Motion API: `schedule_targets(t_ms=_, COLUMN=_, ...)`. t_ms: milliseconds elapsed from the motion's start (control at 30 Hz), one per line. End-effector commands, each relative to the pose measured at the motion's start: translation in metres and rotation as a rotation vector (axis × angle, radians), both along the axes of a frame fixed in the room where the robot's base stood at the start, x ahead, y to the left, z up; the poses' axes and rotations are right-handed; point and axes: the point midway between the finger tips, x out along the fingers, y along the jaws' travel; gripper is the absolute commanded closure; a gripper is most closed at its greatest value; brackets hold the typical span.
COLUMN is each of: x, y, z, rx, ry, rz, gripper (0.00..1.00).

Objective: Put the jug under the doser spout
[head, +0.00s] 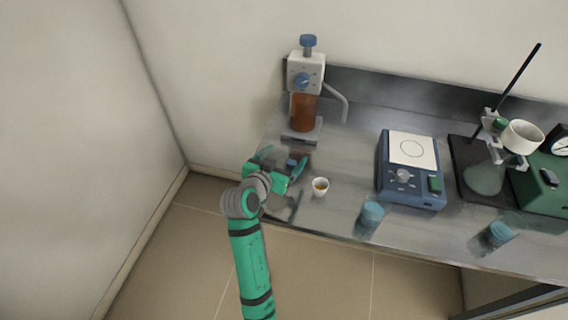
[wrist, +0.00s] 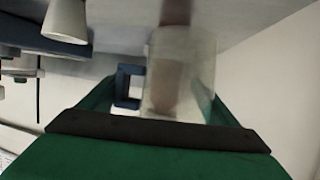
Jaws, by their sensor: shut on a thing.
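The jug is a clear beaker-like vessel with a dark blue handle; in the wrist view the jug (wrist: 195,75) stands between my fingers, handle to the left. My gripper (head: 284,172) is shut on it near the bench's left front edge; the gripper also shows in the wrist view (wrist: 160,108). In the head view the jug (head: 272,155) is faint and partly hidden by the gripper. The doser (head: 305,75) stands behind, with a blue knob and a brown bottle. Its grey spout (head: 341,98) curves down on the right, apart from the jug.
A small cup (head: 320,187) with brown contents stands just right of my gripper. Bare bench (head: 350,150) lies below the spout.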

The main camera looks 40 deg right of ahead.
Motion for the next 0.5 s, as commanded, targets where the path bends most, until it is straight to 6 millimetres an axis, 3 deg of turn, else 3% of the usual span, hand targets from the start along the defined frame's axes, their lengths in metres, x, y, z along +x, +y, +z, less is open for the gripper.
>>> schedule_targets(t_ms=233, x=0.002, y=-0.001, z=-0.030, rx=0.000, ry=0.003, rz=0.001, gripper=0.39)
schedule_targets(t_ms=500, x=0.003, y=-0.001, z=-0.034, rx=0.001, ry=-0.001, rz=0.001, gripper=0.39)
